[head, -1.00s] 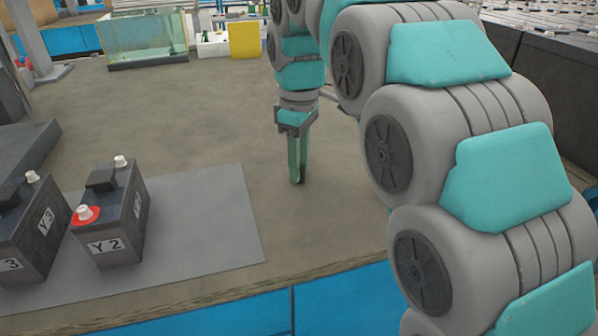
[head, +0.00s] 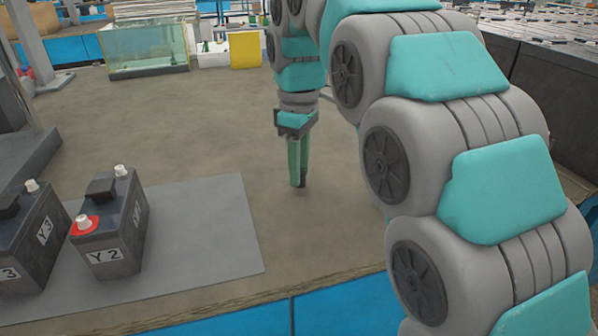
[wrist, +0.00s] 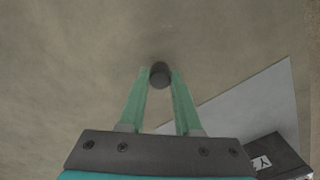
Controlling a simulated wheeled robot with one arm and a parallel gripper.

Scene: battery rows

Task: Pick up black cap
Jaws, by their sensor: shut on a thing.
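The black cap (wrist: 159,74) is a small dark round piece between the fingertips in the wrist view. My gripper (wrist: 158,79) has green fingers and is shut on it. In the head view my gripper (head: 298,184) points straight down over the bare bench top. The cap is mostly hidden by the fingers there, and I cannot tell whether it touches the surface.
Two dark batteries, one marked Y2 (head: 112,225) and one marked Y3 (head: 28,240), stand on a grey mat (head: 215,225) at left. A glass tank (head: 148,48) and a yellow block (head: 245,50) are at the back. The bench middle is clear.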

